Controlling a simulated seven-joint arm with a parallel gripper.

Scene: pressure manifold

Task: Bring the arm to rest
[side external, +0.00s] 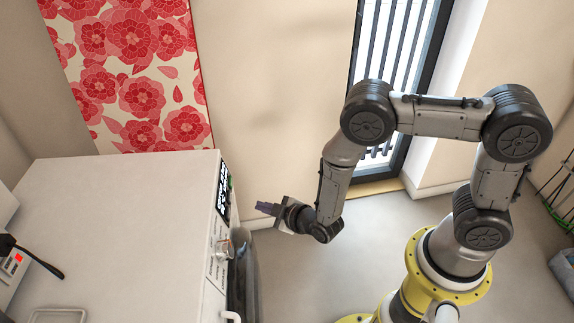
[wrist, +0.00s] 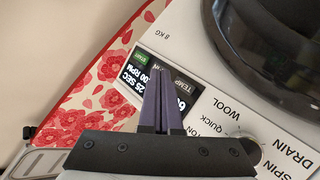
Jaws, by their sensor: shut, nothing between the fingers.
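My gripper (side external: 262,207) is at the end of my bent arm in the side external view, pointing left toward the front of a white appliance (side external: 120,215). A gap shows between the fingertips and the appliance. In the wrist view the two dark purple fingers of my gripper (wrist: 162,72) are together with nothing between them. Beyond the fingers is the control panel, with a lit display (wrist: 150,80) partly hidden behind them. A white knob (wrist: 243,148) sits to the right, partly hidden by the gripper body.
The appliance has a dark round door (wrist: 275,40), also at its front in the side view (side external: 243,275). A black-handled item (side external: 30,255) lies on top at the left. A floral panel (side external: 135,75) stands behind. The floor (side external: 360,250) between appliance and arm base looks clear.

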